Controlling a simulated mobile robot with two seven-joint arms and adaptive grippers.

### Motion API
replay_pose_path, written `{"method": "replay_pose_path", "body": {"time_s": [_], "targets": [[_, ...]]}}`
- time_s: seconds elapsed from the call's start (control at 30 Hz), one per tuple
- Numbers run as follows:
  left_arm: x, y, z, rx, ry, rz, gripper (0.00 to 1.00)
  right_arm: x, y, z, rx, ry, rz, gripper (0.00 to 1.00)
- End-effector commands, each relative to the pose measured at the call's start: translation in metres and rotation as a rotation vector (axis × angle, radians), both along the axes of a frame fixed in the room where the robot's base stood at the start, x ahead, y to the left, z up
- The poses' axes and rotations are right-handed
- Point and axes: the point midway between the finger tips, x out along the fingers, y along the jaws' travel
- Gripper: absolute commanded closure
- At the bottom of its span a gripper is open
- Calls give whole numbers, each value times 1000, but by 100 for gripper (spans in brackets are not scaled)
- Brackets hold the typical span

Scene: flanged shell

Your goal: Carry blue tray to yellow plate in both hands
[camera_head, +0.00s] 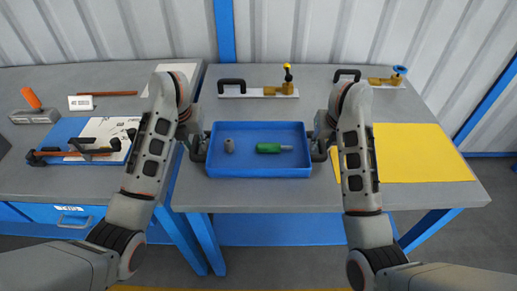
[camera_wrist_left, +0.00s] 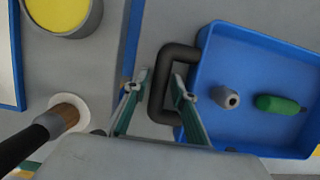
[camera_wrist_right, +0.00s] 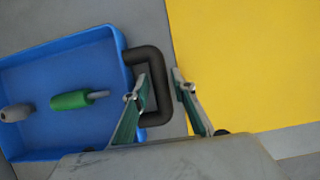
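The blue tray (camera_head: 258,172) sits flat on the grey table and holds a grey part (camera_head: 229,145) and a green-handled tool (camera_head: 270,148). It has a dark U-shaped handle at each end. My left gripper (camera_wrist_left: 160,80) is open, with its fingers on either side of the left handle (camera_wrist_left: 158,97). My right gripper (camera_wrist_right: 158,85) is open, with its fingers on either side of the right handle (camera_wrist_right: 155,60). Small gaps show beside both handles. The yellow plate (camera_head: 420,155) lies flat to the right of the tray, partly hidden by my right arm.
Two fixtures with black handles, one at the back middle (camera_head: 258,90) and one at the back right (camera_head: 385,82), stand behind the tray. A second table at left holds a blue board (camera_head: 50,135) with tools and an orange-handled item (camera_head: 31,98). Bare table lies in front of the tray.

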Motion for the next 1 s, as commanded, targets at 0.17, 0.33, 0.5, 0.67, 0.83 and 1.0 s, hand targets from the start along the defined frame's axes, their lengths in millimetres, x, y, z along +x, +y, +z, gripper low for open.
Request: {"method": "replay_pose_path", "body": {"time_s": [0.17,0.33,0.5,0.67,0.83,1.0], "targets": [[0,0,0,0,0,0,100,0,0,0,0,0,0,100],[0,0,0,0,0,0,100,0,0,0,0,1,0,100],[0,0,2,0,-3,0,100,0,0,1,1,-1,0,100],[1,0,5,0,-4,0,100,0,0,5,1,-2,0,100],[1,0,16,0,-6,0,100,1,0,15,1,-5,0,100],[1,0,30,0,-8,0,100,1,1,30,1,-6,0,100]]}}
